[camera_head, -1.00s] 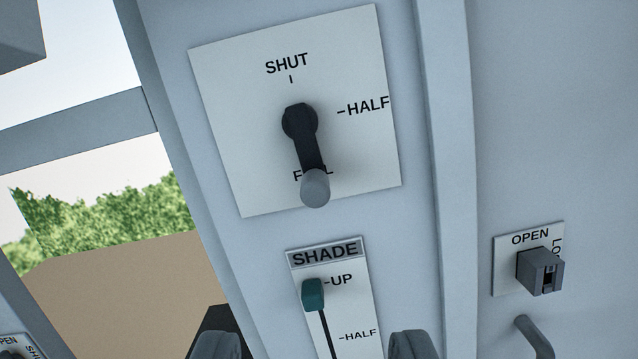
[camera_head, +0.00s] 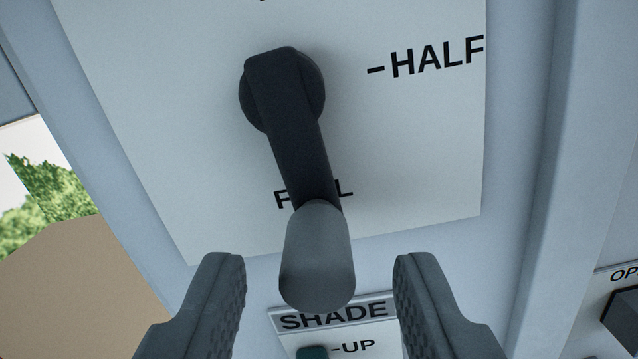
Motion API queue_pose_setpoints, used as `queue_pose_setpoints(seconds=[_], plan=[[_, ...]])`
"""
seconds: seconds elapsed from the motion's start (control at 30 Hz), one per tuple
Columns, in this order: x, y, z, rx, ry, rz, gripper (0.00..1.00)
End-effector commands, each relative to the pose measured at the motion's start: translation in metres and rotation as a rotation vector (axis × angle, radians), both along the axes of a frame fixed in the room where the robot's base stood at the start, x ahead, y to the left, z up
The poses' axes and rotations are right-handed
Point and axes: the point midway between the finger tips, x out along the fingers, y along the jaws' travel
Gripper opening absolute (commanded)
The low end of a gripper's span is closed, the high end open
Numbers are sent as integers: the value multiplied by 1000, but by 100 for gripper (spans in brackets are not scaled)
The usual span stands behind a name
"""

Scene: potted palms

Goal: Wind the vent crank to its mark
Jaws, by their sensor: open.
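The vent crank (camera_head: 293,135) is a dark arm on a round hub, fixed to a white plate (camera_head: 420,150). The arm points down, over the FULL mark, and covers the middle of that word. Its grey handle (camera_head: 318,255) sticks out toward me at the lower end. The HALF mark (camera_head: 430,57) shows to the right of the hub; the SHUT mark is out of view above. My gripper (camera_head: 320,275) is open, with one finger on each side of the handle's end and a gap on both sides.
Just below is the SHADE panel (camera_head: 335,315) with a green slider knob (camera_head: 312,352) by UP. A grey latch block (camera_head: 622,318) sits at the lower right edge. A raised post (camera_head: 565,150) runs along the right. A window with greenery (camera_head: 40,195) is at left.

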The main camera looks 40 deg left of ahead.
Motion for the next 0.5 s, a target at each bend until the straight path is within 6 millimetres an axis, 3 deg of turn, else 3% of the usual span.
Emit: queue_pose_setpoints(seconds=[0.2, 0.5], plan=[[20, 15, 0, 0, 0, 2, 43], [26, 19, 0, 0, -1, -1, 43]])
